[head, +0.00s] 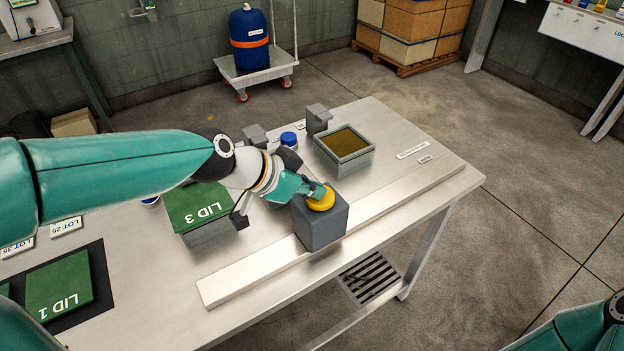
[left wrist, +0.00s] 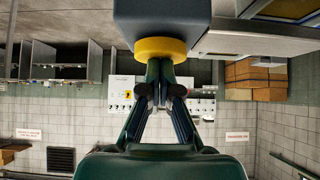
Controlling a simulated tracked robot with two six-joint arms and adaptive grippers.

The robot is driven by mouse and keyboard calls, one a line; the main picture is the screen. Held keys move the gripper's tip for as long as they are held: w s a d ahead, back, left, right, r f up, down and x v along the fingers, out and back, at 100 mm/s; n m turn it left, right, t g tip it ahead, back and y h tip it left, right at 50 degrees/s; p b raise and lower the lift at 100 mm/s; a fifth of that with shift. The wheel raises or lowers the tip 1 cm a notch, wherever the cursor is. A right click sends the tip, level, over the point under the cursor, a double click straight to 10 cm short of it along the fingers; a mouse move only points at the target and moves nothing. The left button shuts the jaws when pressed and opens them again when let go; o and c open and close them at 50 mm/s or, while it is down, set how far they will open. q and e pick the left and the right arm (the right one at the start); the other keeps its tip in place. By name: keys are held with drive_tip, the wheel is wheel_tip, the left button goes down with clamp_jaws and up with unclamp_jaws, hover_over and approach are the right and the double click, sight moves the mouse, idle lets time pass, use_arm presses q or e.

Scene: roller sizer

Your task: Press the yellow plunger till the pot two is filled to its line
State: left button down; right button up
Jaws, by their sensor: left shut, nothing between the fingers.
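The yellow plunger (head: 321,199) is a round button on top of a dark grey block (head: 320,228) near the table's front edge. My left gripper (head: 316,190) is shut and empty, its fingertips at the plunger's top. In the left wrist view the shut fingertips (left wrist: 160,66) meet the yellow disc (left wrist: 160,47), seemingly touching; I cannot tell how far it is pressed. An open square grey pot (head: 352,168) with brown contents stands behind the block. Its number and fill line cannot be read. My right gripper is out of view.
A green LID 3 (head: 195,204) covers another grey pot left of the block. LID 1 (head: 60,284) lies on a dark mat. A blue cap (head: 288,138) and a small grey block (head: 318,117) stand behind. The table's right end is mostly clear.

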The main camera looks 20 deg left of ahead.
use_arm(q)
wheel_tip(320, 180, up, 4)
drive_tip(key=p, duration=0.3)
drive_tip(key=shift+f, duration=0.1)
drive_tip(key=b+v, duration=0.1)
drive_tip(key=v, duration=0.9)
drive_tip(key=shift+w+a, duration=0.1)
idle(0.4)
